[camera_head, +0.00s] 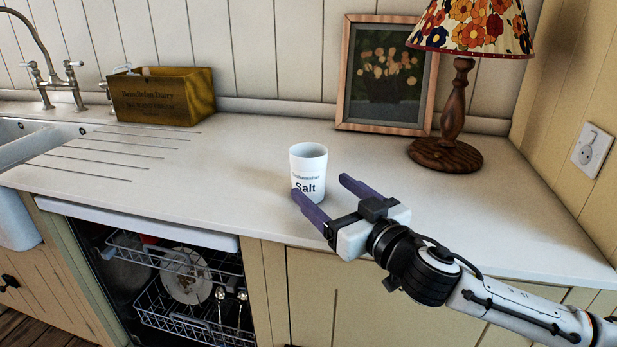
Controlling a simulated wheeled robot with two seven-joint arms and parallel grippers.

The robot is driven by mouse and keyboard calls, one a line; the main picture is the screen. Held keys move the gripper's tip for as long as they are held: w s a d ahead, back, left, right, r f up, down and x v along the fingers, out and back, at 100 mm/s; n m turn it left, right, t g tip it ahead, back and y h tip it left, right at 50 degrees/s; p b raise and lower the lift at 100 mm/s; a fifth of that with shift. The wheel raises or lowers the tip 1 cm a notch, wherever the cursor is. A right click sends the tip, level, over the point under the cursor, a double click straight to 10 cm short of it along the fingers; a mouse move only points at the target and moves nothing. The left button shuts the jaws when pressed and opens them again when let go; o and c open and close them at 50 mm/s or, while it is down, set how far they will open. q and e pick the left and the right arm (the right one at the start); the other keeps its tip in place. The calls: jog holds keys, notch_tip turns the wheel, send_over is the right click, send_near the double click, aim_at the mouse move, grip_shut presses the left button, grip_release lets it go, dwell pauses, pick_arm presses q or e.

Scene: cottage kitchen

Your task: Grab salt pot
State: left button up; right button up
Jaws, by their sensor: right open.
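The salt pot (309,167) is a white cylinder with an open top and dark "Salt" lettering. It stands upright on the white countertop (250,165), near the middle of the view. My right gripper (322,188) comes in from the right with its two purple fingers spread. One finger overlaps the pot's lower left front in the picture, and the other is to the right of the pot. I cannot tell whether either finger touches it. The gripper holds nothing that I can see. My left gripper is not in view.
Behind the pot stand a framed picture (385,75) and a lamp (459,110). A wooden box (165,97) and a sink (30,140) with a tap are at left. Below the counter, an open dishwasher (180,285) holds dishes. The counter left of the pot is clear.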

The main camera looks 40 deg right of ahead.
aim_at(318, 187)
jog(key=shift+w+f, duration=0.15)
jog(key=shift+w, duration=1.65)
jog(key=c, duration=1.2)
